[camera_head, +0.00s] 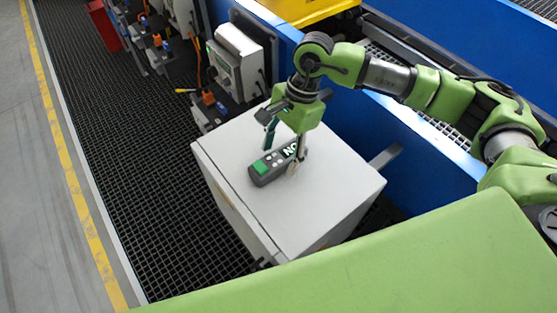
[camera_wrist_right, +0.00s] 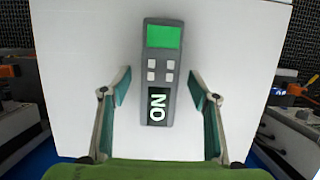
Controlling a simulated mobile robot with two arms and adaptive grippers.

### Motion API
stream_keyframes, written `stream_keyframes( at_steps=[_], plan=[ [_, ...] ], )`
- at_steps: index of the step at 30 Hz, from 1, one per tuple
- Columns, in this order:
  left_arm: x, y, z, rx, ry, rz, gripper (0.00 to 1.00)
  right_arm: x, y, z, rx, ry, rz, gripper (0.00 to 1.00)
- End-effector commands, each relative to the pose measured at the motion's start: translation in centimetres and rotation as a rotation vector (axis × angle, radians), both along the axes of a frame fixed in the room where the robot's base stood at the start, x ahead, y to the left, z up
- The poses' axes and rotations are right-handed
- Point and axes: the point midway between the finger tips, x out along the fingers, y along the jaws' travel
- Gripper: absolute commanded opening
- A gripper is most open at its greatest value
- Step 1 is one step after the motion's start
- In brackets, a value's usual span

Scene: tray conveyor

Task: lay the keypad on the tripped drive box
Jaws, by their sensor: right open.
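The keypad (camera_head: 268,168) is a dark grey handset with a green screen, several light buttons and a label with white letters. It lies flat on the white top of a box (camera_head: 327,205). In the right wrist view the keypad (camera_wrist_right: 161,75) lies between the spread fingers, with white surface showing on both sides. My right gripper (camera_head: 284,150) is open above and around the keypad's label end; its fingers (camera_wrist_right: 160,90) are apart from the keypad in the wrist view. My left gripper is not in view. Which box is the tripped drive box, I cannot tell.
A grey device with a panel (camera_head: 232,62) is mounted beside the blue conveyor side (camera_head: 405,165), above orange and blue connectors. A red bin (camera_head: 104,25) stands at the back left. Dark grating (camera_head: 120,150) covers the floor. The box top's front part is clear.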

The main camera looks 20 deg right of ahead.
Motion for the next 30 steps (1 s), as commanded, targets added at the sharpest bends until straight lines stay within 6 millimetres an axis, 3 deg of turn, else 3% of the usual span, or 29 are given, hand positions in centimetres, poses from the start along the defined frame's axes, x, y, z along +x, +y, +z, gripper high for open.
stream_keyframes(
  at_steps=[18,19,24,30],
  plan=[
    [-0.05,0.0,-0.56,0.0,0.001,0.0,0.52,0.01,0.0,-0.18,0.0,-0.001,0.0,0.56],
    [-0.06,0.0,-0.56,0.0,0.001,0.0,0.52,0.01,0.0,-0.18,0.0,-0.001,0.0,0.53],
    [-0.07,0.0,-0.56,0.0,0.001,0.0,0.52,0.01,-0.01,-0.19,0.0,0.0,0.0,0.09],
    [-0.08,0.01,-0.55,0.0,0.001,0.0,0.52,0.03,0.02,-0.16,0.0,-0.001,0.0,0.08]
  ],
)
